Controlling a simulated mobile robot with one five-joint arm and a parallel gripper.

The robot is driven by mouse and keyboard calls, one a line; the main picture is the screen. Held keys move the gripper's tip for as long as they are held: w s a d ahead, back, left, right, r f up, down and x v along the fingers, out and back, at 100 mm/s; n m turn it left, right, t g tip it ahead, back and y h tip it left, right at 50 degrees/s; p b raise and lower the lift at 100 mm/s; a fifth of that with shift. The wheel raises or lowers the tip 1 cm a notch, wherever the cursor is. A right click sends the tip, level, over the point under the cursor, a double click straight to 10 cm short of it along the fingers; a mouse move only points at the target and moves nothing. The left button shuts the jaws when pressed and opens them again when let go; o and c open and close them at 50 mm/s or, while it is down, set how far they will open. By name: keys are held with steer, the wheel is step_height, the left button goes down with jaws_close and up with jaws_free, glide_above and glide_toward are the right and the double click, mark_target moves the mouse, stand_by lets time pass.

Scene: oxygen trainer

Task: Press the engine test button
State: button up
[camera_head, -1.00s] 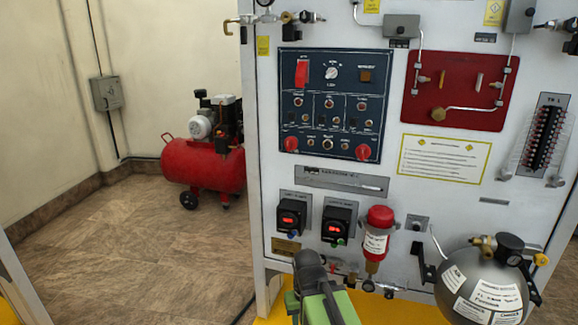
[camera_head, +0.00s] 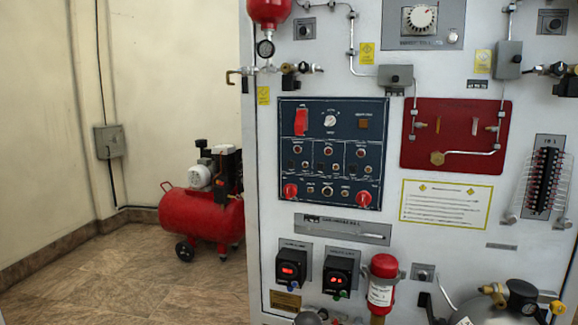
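The dark blue control panel (camera_head: 290,210) is on the upright white board, left of its middle. It carries a raised red switch cover (camera_head: 301,122), a round white knob (camera_head: 330,120), a square amber button (camera_head: 364,123), two red knobs and several small switches and buttons. The labels are too small to read, so I cannot tell which control is the engine test button.
Two black boxes with red displays (camera_head: 292,268) and a red cylinder (camera_head: 382,275) project below the panel. A grey tank (camera_head: 487,302) is at lower right. A red compressor (camera_head: 200,214) stands on the floor at left. Open floor (camera_head: 120,285) lies in front of it.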

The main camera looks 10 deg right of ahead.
jaws_close()
stand_by(1.5)
